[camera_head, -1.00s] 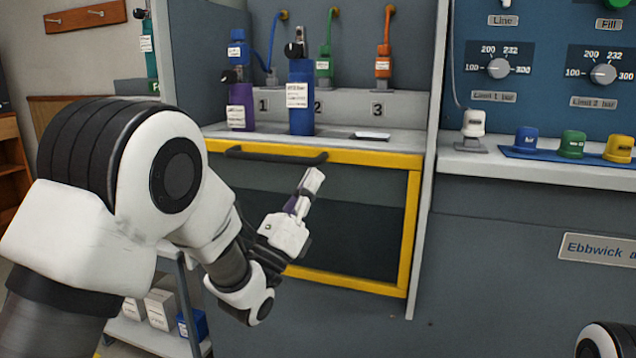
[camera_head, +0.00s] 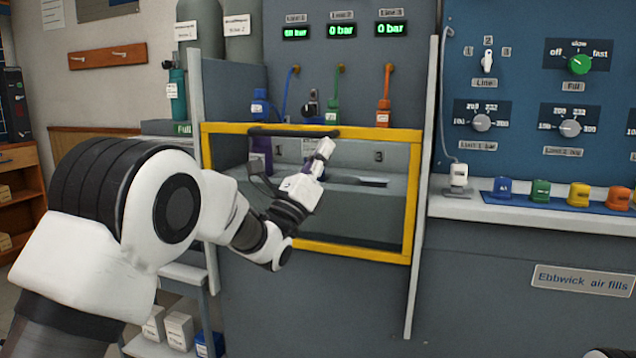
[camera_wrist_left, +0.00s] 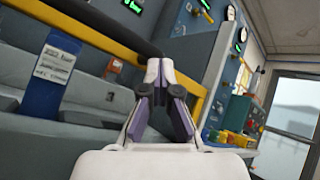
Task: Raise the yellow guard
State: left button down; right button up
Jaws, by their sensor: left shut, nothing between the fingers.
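The yellow guard (camera_head: 411,200) is a yellow-framed clear pane across the front of the bench bay. Its top bar stands above the number labels, and the bay's back shows through the pane. A black handle (camera_head: 285,132) runs along the top bar. My left gripper (camera_head: 326,148) is shut and empty, its tips close under the handle's right end. In the left wrist view, the fingertips (camera_wrist_left: 160,72) point up at the black handle (camera_wrist_left: 118,27), with the yellow bar (camera_wrist_left: 92,32) beside it. Whether they touch is unclear. My right gripper is out of view.
Right of the bay, a white ledge (camera_head: 460,208) carries coloured caps beneath a blue knob panel (camera_head: 520,110). A shelf with boxes (camera_head: 180,332) stands lower left.

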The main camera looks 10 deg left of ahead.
pick_arm(q)
notch_tip(320, 180, up, 16)
jog(key=p, duration=0.4)
jog(key=shift+f+p, duration=0.2)
jog(key=shift+p, duration=0.2)
jog(key=shift+w, duration=0.1)
